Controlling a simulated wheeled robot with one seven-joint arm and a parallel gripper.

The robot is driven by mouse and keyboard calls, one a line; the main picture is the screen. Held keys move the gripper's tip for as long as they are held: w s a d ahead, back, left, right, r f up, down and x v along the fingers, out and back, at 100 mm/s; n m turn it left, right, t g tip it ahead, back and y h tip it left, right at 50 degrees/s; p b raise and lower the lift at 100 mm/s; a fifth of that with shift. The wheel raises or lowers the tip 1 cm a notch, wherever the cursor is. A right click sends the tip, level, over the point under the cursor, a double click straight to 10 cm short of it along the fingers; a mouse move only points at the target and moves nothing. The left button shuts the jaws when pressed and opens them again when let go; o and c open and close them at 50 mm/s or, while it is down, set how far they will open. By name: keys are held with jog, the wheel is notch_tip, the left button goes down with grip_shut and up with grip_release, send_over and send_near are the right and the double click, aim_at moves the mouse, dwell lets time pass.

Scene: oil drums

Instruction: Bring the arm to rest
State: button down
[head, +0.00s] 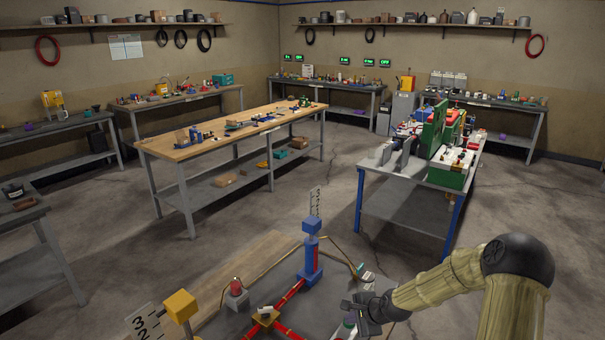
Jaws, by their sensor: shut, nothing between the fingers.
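My arm reaches in from the lower right in the head view. My gripper (362,309) is at its end, dark and small, low over the right side of the near bench (250,265). Its fingers are shut with nothing between them. A white and green object (347,325) shows just below the gripper; I cannot tell whether they touch.
On the near bench stand a blue post (311,250), a yellow-topped post (181,306), red bars (290,294) and a red-topped grey block (236,290). A crowded blue-legged table (400,171) stands beyond my arm. A long wooden workbench (215,142) is behind. Open floor lies between.

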jog(key=s+r+n+g+h, duration=0.1)
jog(key=s+r+n, duration=0.4)
jog(key=s, duration=0.3)
jog(key=s+r+n+g+h, duration=0.1)
jog(key=s+r+n+h, duration=0.1)
jog(key=s+r+n, duration=0.3)
jog(key=s+r+n+g+h, duration=0.1)
jog(key=s+r+n, duration=0.5)
jog(key=s, duration=0.6)
jog(key=shift+d+h, duration=0.2)
jog(key=shift+h, duration=0.1)
